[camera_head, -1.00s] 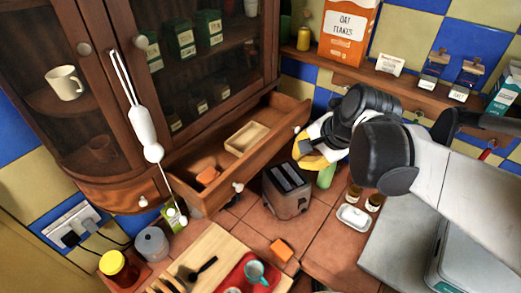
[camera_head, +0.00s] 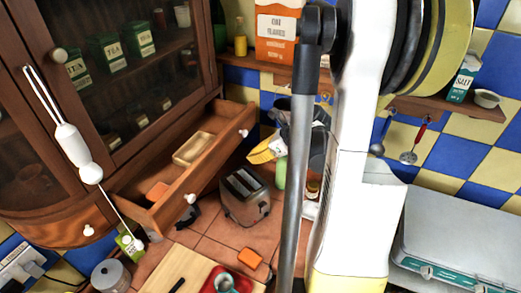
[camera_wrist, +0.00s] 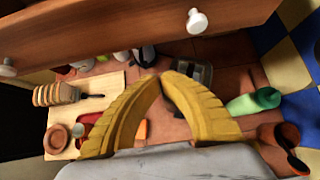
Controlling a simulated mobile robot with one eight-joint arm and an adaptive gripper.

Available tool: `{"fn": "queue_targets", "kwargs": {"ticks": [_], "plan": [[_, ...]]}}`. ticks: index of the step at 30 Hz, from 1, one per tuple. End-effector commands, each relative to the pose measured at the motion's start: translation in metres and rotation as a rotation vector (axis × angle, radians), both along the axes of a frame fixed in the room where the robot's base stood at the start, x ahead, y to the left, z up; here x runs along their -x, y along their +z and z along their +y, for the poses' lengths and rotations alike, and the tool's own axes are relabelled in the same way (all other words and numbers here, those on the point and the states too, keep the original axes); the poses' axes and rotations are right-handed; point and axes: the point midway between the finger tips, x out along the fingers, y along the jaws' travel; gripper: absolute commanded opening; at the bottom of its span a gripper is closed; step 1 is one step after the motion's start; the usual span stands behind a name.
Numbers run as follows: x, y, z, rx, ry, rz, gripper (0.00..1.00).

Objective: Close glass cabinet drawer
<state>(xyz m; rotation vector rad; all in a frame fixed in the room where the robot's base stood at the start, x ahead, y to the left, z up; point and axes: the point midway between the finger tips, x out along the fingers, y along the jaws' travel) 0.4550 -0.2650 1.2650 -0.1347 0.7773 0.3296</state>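The glass cabinet (camera_head: 75,100) is dark wood with glass doors, at the left of the head view. Its drawer (camera_head: 217,165) is pulled out, with two white knobs on its front and a pale wooden tray (camera_head: 193,148) and an orange item (camera_head: 158,191) inside. In the wrist view the drawer front (camera_wrist: 110,30) spans the top, with both knobs showing. My gripper (camera_wrist: 161,76) has yellow curved fingers with the tips nearly together and nothing between them. In the head view my gripper (camera_head: 263,150) is just right of the drawer front, partly hidden by my arm; contact is not visible.
A toaster (camera_head: 245,196) stands on the tiled counter in front of the drawer. A green bottle (camera_wrist: 253,101) is right of my gripper in the wrist view. A cutting board (camera_head: 178,272) lies nearer the front. A shelf (camera_head: 437,108) runs along the back wall.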

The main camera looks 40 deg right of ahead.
Motion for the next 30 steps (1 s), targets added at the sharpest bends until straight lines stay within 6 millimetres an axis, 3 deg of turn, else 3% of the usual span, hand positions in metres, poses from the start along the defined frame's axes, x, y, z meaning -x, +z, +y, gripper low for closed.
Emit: {"fn": "queue_targets", "kwargs": {"ticks": [3,10,30], "plan": [[-0.017,-0.018,0.007,0.000,0.004,0.001,0.00],[-0.045,-0.015,0.017,0.001,0.004,0.000,0.00],[-0.061,-0.017,0.023,0.002,0.003,0.000,0.00]]}}
